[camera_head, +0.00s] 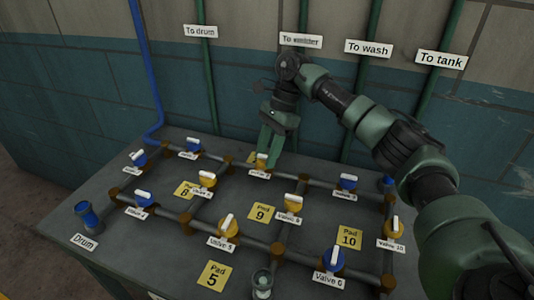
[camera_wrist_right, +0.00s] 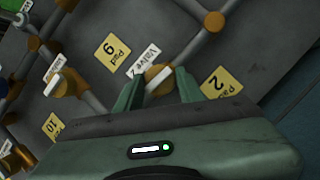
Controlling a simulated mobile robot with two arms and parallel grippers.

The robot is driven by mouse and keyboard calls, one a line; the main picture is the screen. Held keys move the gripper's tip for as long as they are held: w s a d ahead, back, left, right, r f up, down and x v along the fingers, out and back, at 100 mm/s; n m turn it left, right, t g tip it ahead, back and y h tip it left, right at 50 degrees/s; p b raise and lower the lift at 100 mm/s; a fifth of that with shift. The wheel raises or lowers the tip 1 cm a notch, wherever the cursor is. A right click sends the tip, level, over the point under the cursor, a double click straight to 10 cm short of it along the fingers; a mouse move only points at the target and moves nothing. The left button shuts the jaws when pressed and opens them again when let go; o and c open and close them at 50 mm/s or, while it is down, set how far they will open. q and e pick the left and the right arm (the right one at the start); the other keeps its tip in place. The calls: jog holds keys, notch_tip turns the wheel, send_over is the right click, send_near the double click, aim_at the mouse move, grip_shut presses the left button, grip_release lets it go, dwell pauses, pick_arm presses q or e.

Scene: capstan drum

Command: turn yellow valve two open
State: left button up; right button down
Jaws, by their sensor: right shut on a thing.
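A yellow valve (camera_head: 262,159) with a pale handle sits on the back pipe of the bench, near the middle. The fingers hide part of the valve. My left gripper is not in view.
Other valves stand close by: a yellow one (camera_head: 207,179), a blue one (camera_head: 347,183) and a yellow one (camera_head: 294,203). Brown joints and grey pipes cross the bench (camera_head: 160,235). The wall (camera_head: 90,85) rises behind, with green pipes. A blue drum fitting (camera_head: 88,214) is at front left.

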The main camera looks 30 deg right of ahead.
jog(key=shift+w+r+n, duration=0.1)
jog(key=shift+n, duration=0.5)
jog(key=c, duration=0.9)
grip_release()
jog(key=v, duration=0.7)
jog(key=shift+w+d+r+b, duration=0.15)
jog(key=shift+r+b, duration=0.15)
jog(key=shift+f, duration=0.1)
